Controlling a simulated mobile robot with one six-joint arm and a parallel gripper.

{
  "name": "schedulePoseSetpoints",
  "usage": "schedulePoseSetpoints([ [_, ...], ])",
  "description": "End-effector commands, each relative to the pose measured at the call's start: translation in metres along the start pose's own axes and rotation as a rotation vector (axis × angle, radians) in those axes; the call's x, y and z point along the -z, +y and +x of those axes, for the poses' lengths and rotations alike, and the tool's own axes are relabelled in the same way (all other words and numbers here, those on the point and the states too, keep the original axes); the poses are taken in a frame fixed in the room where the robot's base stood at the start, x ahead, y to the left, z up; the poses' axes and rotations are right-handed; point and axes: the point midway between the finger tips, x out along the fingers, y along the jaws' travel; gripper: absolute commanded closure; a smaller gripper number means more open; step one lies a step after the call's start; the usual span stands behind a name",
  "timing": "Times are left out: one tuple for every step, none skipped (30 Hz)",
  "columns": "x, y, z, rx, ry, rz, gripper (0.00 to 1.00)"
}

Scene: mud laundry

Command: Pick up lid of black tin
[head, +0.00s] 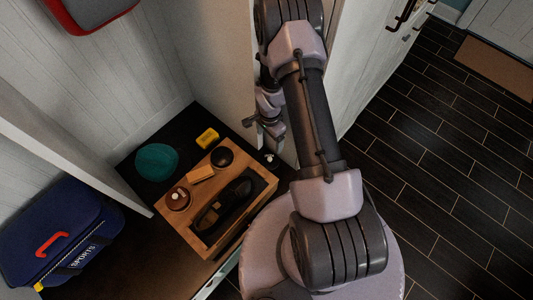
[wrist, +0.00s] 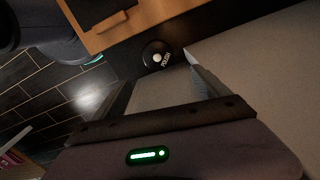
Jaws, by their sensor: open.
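A small round black piece with a white spot and white lettering (wrist: 156,56) lies on the dark surface beside the wooden tray. It looks like the lid of the black tin, and it also shows in the head view (head: 270,159). A dark round thing (head: 222,157) sits in the tray's back corner; I cannot tell if it is the tin itself. My gripper (head: 262,127) is open and empty. In the wrist view its fingers (wrist: 160,72) point toward the lid, one on each side in the picture, apart from it.
The wooden tray (head: 188,232) also holds a dark shoe-like item (head: 225,204), a brown tin (head: 178,198) and a light block (head: 201,174). A teal round item (head: 156,161) and yellow box (head: 207,138) lie behind. A pale wall stands close to my gripper; a blue bag (head: 55,230) is left.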

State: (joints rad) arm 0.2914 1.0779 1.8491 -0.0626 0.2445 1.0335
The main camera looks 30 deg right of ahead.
Motion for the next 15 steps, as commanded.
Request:
schedulePoseSetpoints([
  [-0.001,0.001,0.019,-0.004,-0.002,-0.001,0.12],
  [-0.001,0.001,0.029,-0.004,-0.002,0.000,0.12],
  [-0.001,0.002,0.042,-0.004,-0.002,-0.001,0.12],
  [-0.001,0.001,0.051,-0.003,-0.002,-0.001,0.12],
  [-0.001,0.002,0.061,-0.004,-0.002,-0.001,0.12],
  [-0.001,0.001,0.071,-0.004,-0.002,-0.001,0.12],
  [-0.002,0.002,0.079,-0.004,-0.003,-0.001,0.12],
  [-0.001,0.001,0.085,-0.003,-0.002,-0.001,0.12],
  [-0.001,0.001,0.092,-0.002,-0.002,-0.002,0.12],
  [-0.001,0.001,0.096,-0.003,-0.002,-0.002,0.12],
  [-0.001,0.001,0.099,-0.002,-0.002,-0.002,0.12],
  [-0.001,0.001,0.101,-0.002,-0.001,-0.003,0.12],
  [-0.001,0.001,0.103,-0.002,-0.001,-0.003,0.12],
  [-0.001,0.001,0.105,-0.002,-0.001,-0.002,0.12],
  [-0.001,0.001,0.109,-0.002,-0.001,-0.002,0.12],
])
